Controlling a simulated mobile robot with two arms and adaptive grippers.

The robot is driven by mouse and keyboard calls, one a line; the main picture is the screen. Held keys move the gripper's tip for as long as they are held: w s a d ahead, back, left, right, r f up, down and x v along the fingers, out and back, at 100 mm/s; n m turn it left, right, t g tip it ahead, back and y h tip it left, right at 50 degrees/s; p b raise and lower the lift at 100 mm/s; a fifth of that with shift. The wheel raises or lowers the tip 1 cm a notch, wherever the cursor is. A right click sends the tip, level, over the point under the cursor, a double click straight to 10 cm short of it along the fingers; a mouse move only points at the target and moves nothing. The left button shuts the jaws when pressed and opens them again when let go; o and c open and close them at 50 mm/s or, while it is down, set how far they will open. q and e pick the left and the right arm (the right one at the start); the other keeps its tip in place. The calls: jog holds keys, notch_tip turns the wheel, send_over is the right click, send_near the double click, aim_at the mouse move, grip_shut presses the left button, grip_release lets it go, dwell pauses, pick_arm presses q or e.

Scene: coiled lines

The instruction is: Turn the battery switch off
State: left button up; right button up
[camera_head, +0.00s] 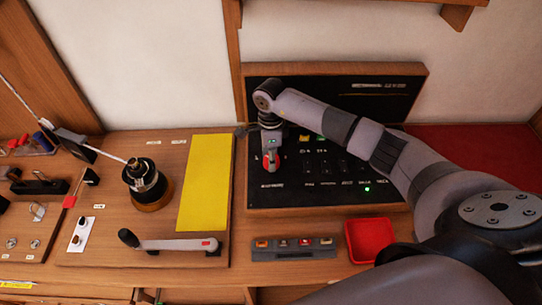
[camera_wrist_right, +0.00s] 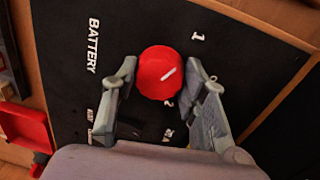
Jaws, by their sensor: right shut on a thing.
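The battery switch is a round red knob (camera_wrist_right: 156,82) with a white pointer line, on a black panel (camera_wrist_right: 232,30). Its pointer slants toward the upper right in the right wrist view. The word BATTERY and the marks 1 and 2 are printed around it. My right gripper (camera_wrist_right: 161,68) is shut on the knob, with one finger on each side. In the head view the gripper (camera_head: 270,150) is at the left of the panel, and the red knob (camera_head: 271,165) shows only in part. My left gripper is not in view.
The panel's wooden frame (camera_head: 300,211) stands by the wall. A red tray (camera_head: 370,258) and a grey block with small buttons (camera_head: 293,249) are in front. To the left are a yellow sheet (camera_head: 206,180), a winch (camera_head: 147,185) and a crank handle (camera_head: 170,243).

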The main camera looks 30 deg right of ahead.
jog(key=c, duration=0.5)
jog(key=m+b, duration=0.2)
jog(key=m, duration=0.1)
jog(key=shift+d+f+m, duration=0.1)
jog(key=shift+f+m, duration=0.05)
jog(key=shift+m, duration=0.15)
jog(key=m+b, duration=0.2)
jog(key=m, duration=0.2)
jog(key=shift+m+t+b, duration=0.3)
jog(key=shift+m+b, duration=0.4)
jog(key=shift+m, duration=1.4)
jog(key=shift+r, duration=0.2)
jog(key=o, duration=1.2)
